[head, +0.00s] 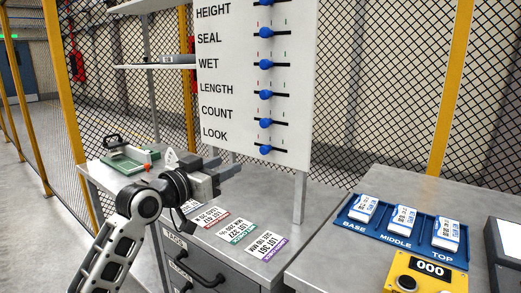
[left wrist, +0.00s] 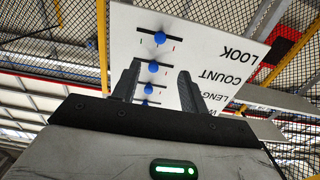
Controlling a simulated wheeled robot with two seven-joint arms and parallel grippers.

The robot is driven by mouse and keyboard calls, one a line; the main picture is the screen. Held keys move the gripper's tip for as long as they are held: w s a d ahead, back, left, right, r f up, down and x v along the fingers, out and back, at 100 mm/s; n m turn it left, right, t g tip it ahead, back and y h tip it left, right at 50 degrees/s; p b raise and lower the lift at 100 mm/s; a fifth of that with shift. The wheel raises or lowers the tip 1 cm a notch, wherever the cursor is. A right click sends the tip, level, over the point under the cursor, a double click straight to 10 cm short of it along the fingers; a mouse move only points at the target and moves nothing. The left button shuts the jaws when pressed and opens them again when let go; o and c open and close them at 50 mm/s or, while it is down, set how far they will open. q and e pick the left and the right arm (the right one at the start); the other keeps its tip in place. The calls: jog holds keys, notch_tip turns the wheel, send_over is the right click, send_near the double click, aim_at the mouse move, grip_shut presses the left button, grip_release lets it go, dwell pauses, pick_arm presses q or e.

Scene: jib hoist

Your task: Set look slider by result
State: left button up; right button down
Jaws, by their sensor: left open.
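A white board (head: 236,100) carries rows labelled HEIGHT, SEAL, WET, LENGTH, COUNT and LOOK, each with a blue knob on a dark horizontal slot. The LOOK knob (head: 264,150) is in the bottom row, left of its slot's middle in the head view. In the left wrist view the board is upside down, with the LOOK knob (left wrist: 160,38) beyond my fingertips. My left gripper (head: 226,168) is open and empty, left of and a little below the LOOK knob, apart from it. Its two dark fingers (left wrist: 158,85) frame the lower knobs in the wrist view. My right gripper is not in view.
Coloured LOT cards (head: 241,233) lie on the grey cabinet top below the board. A green tray (head: 125,161) sits behind my arm. Right, a blue BASE/MIDDLE/TOP tray (head: 375,231) holds white blocks, beside a yellow counter (head: 428,275) reading 000. A metal post (head: 299,198) supports the board.

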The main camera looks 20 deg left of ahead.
aim_at(264, 149)
pick_arm(q)
jog(key=p+x, duration=0.1)
jog(key=x, duration=1.3)
jog(key=shift+d+f, duration=0.1)
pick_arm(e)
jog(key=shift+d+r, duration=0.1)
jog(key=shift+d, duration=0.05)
pick_arm(q)
grip_shut()
jog(key=shift+d+p, duration=0.25)
jog(key=shift+p, duration=0.05)
jog(key=d+p, duration=0.1)
jog(key=s+d+p, duration=0.1)
jog(key=d, duration=0.1)
jog(key=shift+s+d+p, duration=0.15)
jog(key=shift+s+p, duration=0.05)
jog(key=shift+p, duration=0.15)
jog(key=shift+d+f, duration=0.1)
jog(key=shift+d, duration=0.05)
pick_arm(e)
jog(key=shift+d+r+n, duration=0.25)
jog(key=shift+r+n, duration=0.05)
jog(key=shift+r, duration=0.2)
